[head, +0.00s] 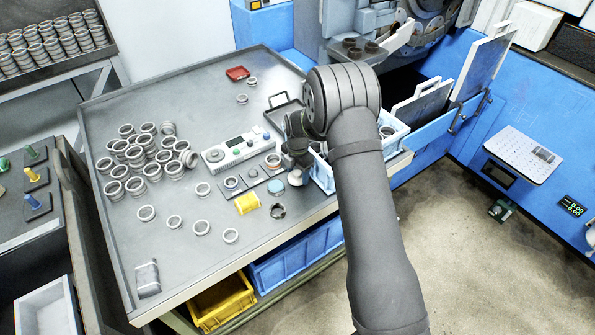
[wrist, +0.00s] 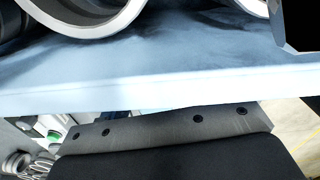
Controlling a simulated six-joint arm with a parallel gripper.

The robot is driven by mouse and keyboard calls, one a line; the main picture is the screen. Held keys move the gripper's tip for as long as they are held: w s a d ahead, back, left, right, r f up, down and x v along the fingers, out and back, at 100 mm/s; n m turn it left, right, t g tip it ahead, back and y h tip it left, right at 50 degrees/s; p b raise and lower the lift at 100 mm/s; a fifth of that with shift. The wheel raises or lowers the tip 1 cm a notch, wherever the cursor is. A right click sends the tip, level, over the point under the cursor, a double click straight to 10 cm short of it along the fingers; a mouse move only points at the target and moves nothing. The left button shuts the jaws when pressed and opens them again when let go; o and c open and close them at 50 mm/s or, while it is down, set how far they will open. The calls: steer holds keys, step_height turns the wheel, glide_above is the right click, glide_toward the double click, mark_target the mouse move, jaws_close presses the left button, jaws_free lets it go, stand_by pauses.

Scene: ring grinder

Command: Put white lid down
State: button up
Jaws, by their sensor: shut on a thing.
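A small pale round piece, which looks like the white lid (head: 296,179), shows at the lower end of my gripper (head: 297,165). My gripper is shut on it, low over the right part of the grey table, beside the light blue bin (head: 323,174). My forearm hides much of the bin and part of the gripper. In the wrist view the dark gripper body (wrist: 165,150) fills the bottom. The lid cannot be made out there.
A control box (head: 237,150), a yellow block (head: 247,203), a blue disc (head: 277,184) and a dark ring (head: 277,211) are close by on the table (head: 190,262). Many metal rings (head: 135,155) crowd the left. The front middle is clear.

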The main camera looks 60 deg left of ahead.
mark_target(297, 173)
steer(key=shift+s+d+f, duration=0.1)
steer(key=shift+d+f, duration=0.05)
steer(key=shift+f, duration=0.3)
steer(key=o, duration=0.9)
steer(key=shift+d+f, duration=0.1)
steer(key=shift+o, duration=0.2)
step_height(297, 173, up, 14)
steer(key=shift+a+f, duration=0.25)
step_height(297, 173, down, 12)
steer(key=shift+r, duration=0.1)
steer(key=shift+o, duration=0.2)
